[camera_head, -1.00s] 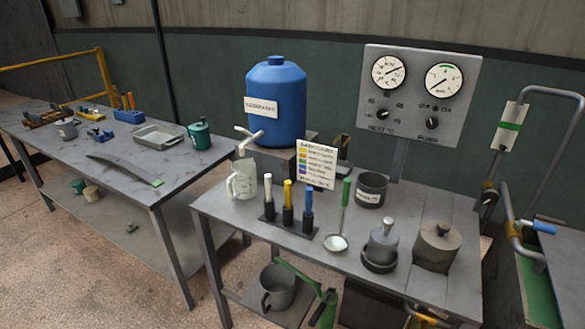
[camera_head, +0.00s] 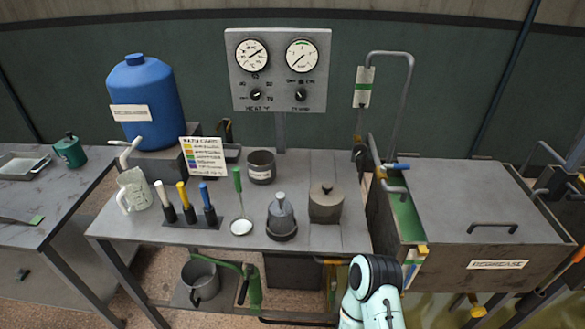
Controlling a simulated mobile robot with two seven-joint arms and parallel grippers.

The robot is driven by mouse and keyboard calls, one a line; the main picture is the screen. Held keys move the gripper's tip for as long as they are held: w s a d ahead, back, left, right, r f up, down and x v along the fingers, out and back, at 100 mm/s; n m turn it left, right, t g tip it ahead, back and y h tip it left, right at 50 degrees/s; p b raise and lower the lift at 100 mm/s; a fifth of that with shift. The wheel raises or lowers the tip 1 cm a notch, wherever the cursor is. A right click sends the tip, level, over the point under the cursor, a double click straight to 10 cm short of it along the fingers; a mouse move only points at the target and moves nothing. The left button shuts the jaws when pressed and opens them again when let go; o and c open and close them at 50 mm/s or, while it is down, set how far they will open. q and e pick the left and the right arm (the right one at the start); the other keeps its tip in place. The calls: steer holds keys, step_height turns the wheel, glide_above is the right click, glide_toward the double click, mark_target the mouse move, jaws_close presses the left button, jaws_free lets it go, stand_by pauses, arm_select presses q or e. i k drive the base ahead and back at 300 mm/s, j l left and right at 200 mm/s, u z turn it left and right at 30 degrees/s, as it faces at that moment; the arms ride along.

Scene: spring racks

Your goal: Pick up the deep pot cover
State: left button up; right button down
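The deep pot cover (camera_head: 326,189) is a grey-brown lid with a small dark knob. It sits on a squat dark pot (camera_head: 325,209) at the right part of the grey metal table (camera_head: 266,166). Part of one of my arms, white with a black joint, shows at the bottom, right of centre, below and in front of the table. No gripper fingers can be made out, and nothing touches the cover. My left gripper is not in view.
A grey knobbed vessel (camera_head: 281,213) stands just left of the pot. A ladle (camera_head: 241,226), a dark cup (camera_head: 261,167) and a rack of coloured handles (camera_head: 187,222) are further left. A large lidded degrease tank (camera_head: 480,258) stands right of the table.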

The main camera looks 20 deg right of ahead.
mark_target(327, 199)
steer(key=z, duration=1.15)
